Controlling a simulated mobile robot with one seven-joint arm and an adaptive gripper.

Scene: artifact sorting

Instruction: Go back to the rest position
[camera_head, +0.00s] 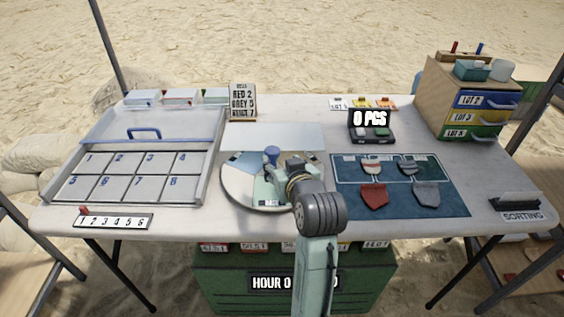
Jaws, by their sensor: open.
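My arm reaches up from the bottom centre over the white table (400,218). My gripper (275,180) is open over the round pale tray (237,196) at the table's middle. The wrist and arm hide part of the tray's right side. A blue knob (272,152) shows beside the gripper. I cannot tell whether anything lies between the fingers.
A numbered tray (128,204) with a blue-handled clear cover (180,124) is at left. A blue mat (452,200) with several sherds lies right of my arm. A counter box (371,135) and drawer cabinet (437,92) stand behind. A green chest (225,288) sits below.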

